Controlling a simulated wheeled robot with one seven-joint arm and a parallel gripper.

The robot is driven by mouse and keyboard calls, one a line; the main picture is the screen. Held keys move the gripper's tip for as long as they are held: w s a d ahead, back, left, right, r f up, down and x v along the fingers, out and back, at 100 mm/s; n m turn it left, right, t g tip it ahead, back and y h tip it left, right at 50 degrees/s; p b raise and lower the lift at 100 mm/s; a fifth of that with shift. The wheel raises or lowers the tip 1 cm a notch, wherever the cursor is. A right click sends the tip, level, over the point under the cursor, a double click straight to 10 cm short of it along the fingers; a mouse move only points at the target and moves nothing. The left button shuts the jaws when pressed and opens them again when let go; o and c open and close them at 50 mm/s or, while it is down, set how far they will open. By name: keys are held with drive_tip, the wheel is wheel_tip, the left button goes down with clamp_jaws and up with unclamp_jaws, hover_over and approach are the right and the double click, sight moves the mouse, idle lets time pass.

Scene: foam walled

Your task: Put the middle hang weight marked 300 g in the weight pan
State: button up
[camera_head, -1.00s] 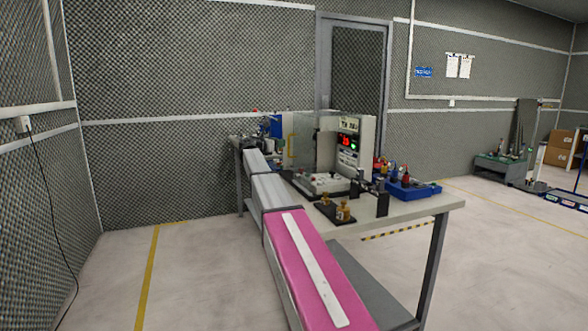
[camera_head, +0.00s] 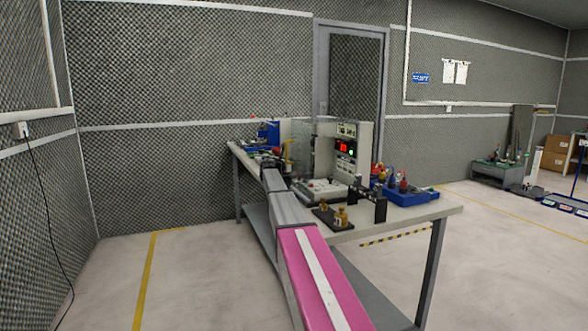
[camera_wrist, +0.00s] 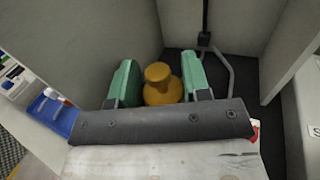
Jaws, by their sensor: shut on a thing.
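In the wrist view my gripper (camera_wrist: 159,68) has its two green fingers on either side of a brass knobbed weight (camera_wrist: 160,86) and is shut on it. Any mark on the weight cannot be read. Beyond it is a dark recess between grey walls, with a bent grey wire frame (camera_wrist: 228,72) just right of the fingers. I cannot tell whether this belongs to the weight pan. In the head view my arm reaches along the bench toward the clear-sided test machine (camera_head: 347,150), and the gripper is too small to make out. Other brass weights (camera_head: 341,218) stand on a black holder (camera_head: 326,222).
The bench (camera_head: 420,210) has a blue tray (camera_head: 410,195) with coloured-handled tools at right. A black fixture (camera_head: 378,207) stands beside the weight holder. The machine's walls close in around my gripper. More equipment (camera_head: 268,135) sits at the bench's far end.

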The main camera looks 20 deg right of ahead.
drive_tip(key=shift+f, duration=1.05)
drive_tip(key=shift+f, duration=0.1)
drive_tip(key=o, duration=1.1)
drive_tip(key=shift+a, duration=0.2)
drive_tip(key=v, duration=1.1)
drive_tip(key=shift+s+a, duration=0.25)
drive_tip(key=shift+a, duration=0.05)
